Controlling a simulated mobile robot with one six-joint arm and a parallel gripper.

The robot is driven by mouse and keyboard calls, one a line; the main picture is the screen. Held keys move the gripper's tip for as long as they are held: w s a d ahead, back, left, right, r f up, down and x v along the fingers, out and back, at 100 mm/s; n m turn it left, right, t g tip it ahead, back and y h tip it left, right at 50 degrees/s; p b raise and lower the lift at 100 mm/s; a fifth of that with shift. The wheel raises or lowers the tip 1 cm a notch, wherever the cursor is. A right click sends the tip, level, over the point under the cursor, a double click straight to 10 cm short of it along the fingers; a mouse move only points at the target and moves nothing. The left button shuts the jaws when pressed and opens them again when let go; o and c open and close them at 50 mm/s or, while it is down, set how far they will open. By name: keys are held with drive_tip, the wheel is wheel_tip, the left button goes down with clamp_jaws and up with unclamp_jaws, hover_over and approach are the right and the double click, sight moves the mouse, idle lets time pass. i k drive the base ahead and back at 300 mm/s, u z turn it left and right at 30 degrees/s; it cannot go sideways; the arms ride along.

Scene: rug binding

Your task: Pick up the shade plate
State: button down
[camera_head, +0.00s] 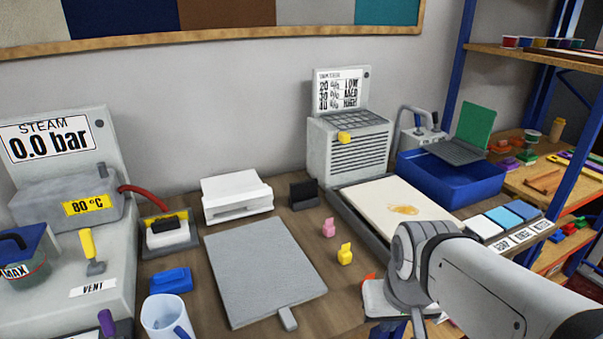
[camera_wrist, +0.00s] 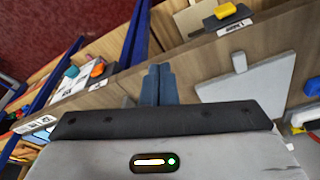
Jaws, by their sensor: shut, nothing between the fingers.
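No label that I can read names the shade plate, so I cannot tell for sure which thing it is. The most plate-like thing is a flat grey board (camera_head: 262,262) with a short tab at its front edge, lying on the bench in the head view. In the wrist view a pale grey plate with a narrow tab (camera_wrist: 245,88) shows right of my fingers; I cannot tell if it is the same piece. My gripper (camera_wrist: 158,70) is shut and empty, apart from that plate in the picture. In the head view my arm hides the bench's front right.
Left of the board stand a steam unit (camera_head: 75,240), a blue block (camera_head: 171,280) and a white mug (camera_head: 166,316). Behind it is a white device (camera_head: 237,196). To the right are small pink (camera_head: 328,228) and yellow (camera_head: 345,254) pieces, a cream panel (camera_head: 385,207) and a blue basin (camera_head: 455,185).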

sight(300, 191)
drive_tip(key=u, duration=1.5)
drive_tip(key=k, duration=1.15)
drive_tip(key=z, duration=1.1)
drive_tip(key=i, duration=1.45)
drive_tip(key=z, duration=0.05)
